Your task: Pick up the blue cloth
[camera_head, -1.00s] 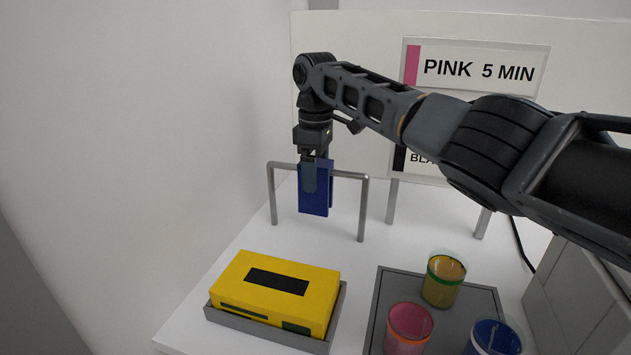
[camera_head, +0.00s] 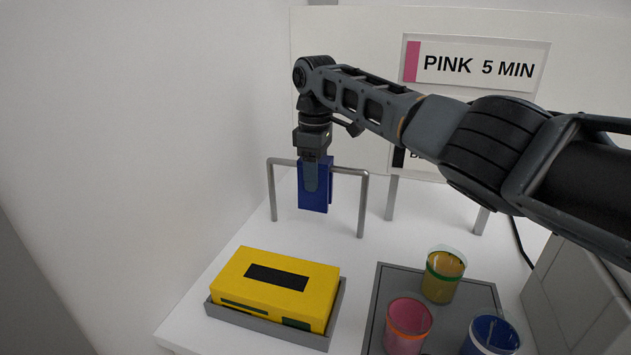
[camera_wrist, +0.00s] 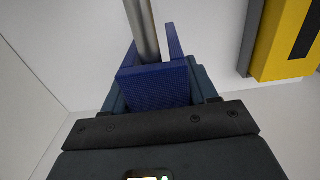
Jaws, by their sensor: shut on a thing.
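The blue cloth (camera_head: 322,198) hangs folded over the grey rail (camera_head: 347,171) at the back left of the table. In the wrist view the cloth (camera_wrist: 158,84) shows its two sides straddling the rail's bar (camera_wrist: 143,30). My gripper (camera_head: 311,188) points down from above and is shut on the cloth, with a finger flat against its near face. In the wrist view the gripper's fingers (camera_wrist: 158,95) lie at both sides of the cloth. The far finger is mostly hidden in the head view.
A yellow box (camera_head: 290,290) sits in a grey tray (camera_head: 268,327) in front of the rail. A second grey tray (camera_head: 390,278) holds jars: yellow (camera_head: 443,285), pink (camera_head: 405,335) and blue (camera_head: 490,338). A sign (camera_head: 476,64) reads "PINK 5 MIN".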

